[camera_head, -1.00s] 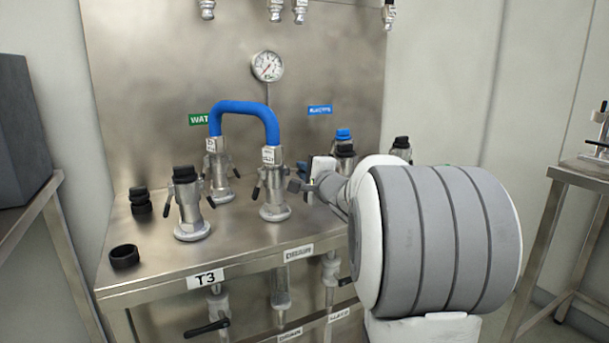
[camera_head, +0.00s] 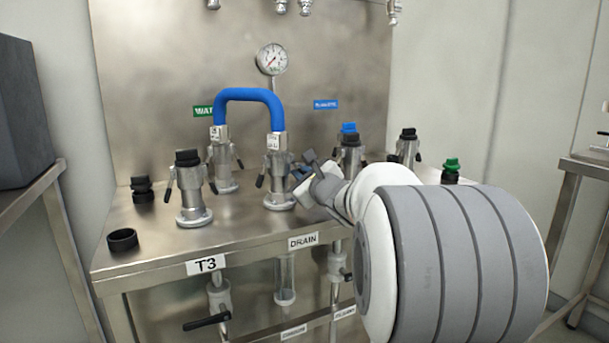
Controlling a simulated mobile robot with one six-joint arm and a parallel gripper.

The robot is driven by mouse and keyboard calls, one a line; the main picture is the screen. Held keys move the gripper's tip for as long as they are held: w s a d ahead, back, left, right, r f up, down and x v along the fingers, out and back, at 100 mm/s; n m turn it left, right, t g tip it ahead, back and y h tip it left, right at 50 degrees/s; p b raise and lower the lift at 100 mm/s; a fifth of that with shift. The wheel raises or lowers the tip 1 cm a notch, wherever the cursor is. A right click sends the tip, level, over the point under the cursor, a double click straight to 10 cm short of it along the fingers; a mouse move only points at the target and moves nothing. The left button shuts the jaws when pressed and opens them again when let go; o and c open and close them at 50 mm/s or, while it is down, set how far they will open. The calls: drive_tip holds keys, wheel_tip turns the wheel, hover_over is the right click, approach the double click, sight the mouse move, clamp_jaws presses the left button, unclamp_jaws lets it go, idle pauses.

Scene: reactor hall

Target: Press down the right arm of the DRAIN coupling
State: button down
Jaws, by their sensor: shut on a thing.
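The DRAIN coupling (camera_head: 279,180) is a metal fitting standing upright on the steel bench, behind the DRAIN label (camera_head: 303,241). One end of a bent blue hose (camera_head: 250,95) sits on its top. Its dark left arm (camera_head: 261,176) hangs down beside the body. Its right arm is mostly hidden at my gripper. My gripper (camera_head: 304,172) is tilted at the coupling's right side, close to the body, and is shut on what appears to be the right arm. My wrist hides part of the grip.
The hose's other end is on a coupling (camera_head: 222,168) behind. A black-capped coupling (camera_head: 191,190) stands at left, near a loose black ring (camera_head: 122,239). Blue-capped (camera_head: 349,150), black-capped (camera_head: 407,148) and green-capped (camera_head: 452,168) fittings stand behind my arm. A gauge (camera_head: 271,60) is on the back panel.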

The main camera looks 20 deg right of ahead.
drive_tip(key=shift+a+f+m, duration=0.2)
drive_tip(key=shift+m, duration=0.3)
drive_tip(key=c, duration=1.5)
unclamp_jaws()
drive_tip(key=shift+c, duration=0.2)
